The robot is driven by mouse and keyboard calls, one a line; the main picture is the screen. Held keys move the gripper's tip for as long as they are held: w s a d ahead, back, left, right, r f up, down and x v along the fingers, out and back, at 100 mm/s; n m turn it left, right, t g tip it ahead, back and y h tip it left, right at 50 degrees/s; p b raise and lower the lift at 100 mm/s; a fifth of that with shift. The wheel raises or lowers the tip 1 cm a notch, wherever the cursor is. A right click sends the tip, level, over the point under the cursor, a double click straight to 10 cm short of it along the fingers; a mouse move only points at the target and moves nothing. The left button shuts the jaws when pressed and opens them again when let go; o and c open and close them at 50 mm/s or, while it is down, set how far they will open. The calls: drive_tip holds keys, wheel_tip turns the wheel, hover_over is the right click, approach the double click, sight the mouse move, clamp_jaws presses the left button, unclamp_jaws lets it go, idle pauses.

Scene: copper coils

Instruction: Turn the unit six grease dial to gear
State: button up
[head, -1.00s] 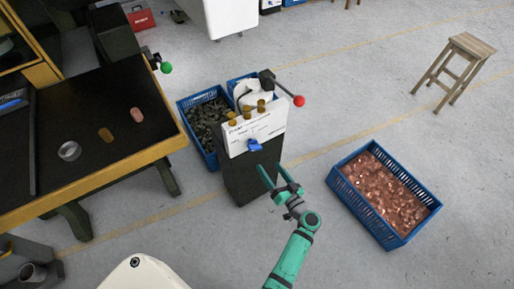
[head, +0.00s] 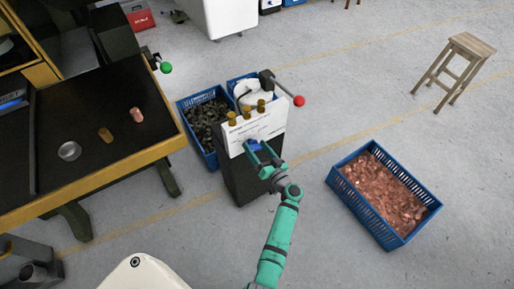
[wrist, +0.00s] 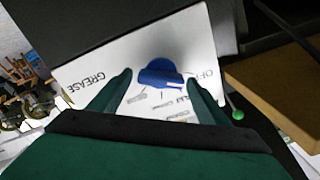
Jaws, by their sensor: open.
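The grease dial is a blue knob (wrist: 161,75) on a white panel (wrist: 85,72) lettered GREASE, with OFF at its right in the wrist view. Other position labels beside the knob are partly hidden and too small to read surely. In the head view the knob (head: 254,146) sits on the front of the dark unit (head: 243,182), mostly behind my fingers. My gripper (wrist: 160,88) is open, its green fingers on either side of the knob and a little short of it. It also shows in front of the panel in the head view (head: 262,153).
A lever with a red ball (head: 299,101) sticks out at the unit's upper right. Brass fittings (head: 246,111) stand on its top. A blue crate of copper pieces (head: 384,196) is on the floor to the right. A black bench (head: 85,120) stands left.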

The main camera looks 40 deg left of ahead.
drive_tip(key=shift+w, duration=0.1)
drive_tip(key=c, duration=0.4)
drive_tip(key=shift+s+a, duration=0.2)
drive_tip(key=shift+s, duration=0.05)
drive_tip(key=c, duration=0.7)
